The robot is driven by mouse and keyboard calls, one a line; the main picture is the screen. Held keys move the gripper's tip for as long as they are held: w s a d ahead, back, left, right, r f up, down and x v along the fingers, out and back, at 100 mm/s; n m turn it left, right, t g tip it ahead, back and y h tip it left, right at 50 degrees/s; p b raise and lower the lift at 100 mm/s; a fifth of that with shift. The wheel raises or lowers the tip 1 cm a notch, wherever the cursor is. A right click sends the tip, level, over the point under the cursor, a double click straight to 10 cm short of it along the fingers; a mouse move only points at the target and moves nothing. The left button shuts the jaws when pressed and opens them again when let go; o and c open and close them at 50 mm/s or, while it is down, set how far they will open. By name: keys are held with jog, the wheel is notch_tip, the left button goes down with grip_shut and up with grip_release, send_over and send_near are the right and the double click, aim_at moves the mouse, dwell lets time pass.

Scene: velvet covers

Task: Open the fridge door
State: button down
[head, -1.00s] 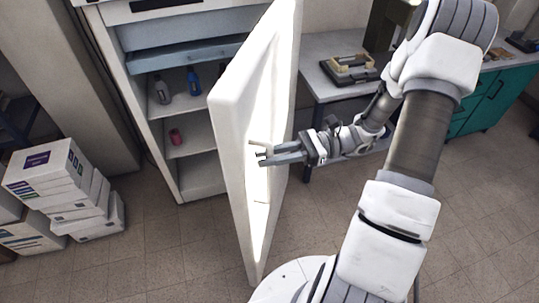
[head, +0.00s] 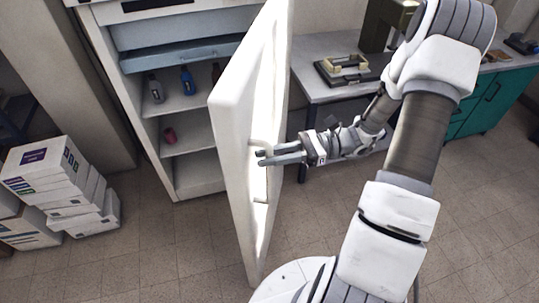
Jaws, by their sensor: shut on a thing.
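The white fridge door (head: 240,135) stands wide open in the head view, swung out toward me and seen nearly edge-on. Its pale handle (head: 258,146) is on the face turned to the right. My gripper (head: 264,158) reaches in from the right and is shut on the handle, its fingers partly against the bright door face. The fridge body (head: 201,188) is behind and left of the door. Its inside shows a blue-grey drawer and shelves with a grey bottle (head: 156,89), a blue bottle (head: 187,80) and a red item (head: 170,135).
Stacked white boxes (head: 42,168) stand on the floor at the left. A grey table (head: 310,80) with a tray and a dark machine is behind the door. A teal cabinet (head: 490,100) stands at the right. The floor (head: 160,245) left of the door is clear.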

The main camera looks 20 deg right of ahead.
jog(key=shift+r, duration=0.1)
jog(key=c, duration=1)
grip_release()
jog(key=shift+c, duration=0.2)
jog(key=d+b, duration=0.2)
jog(key=d, duration=1.5)
jog(key=shift+s+d+b, duration=0.2)
jog(key=shift+s+b, duration=0.2)
jog(key=shift+s, duration=0.05)
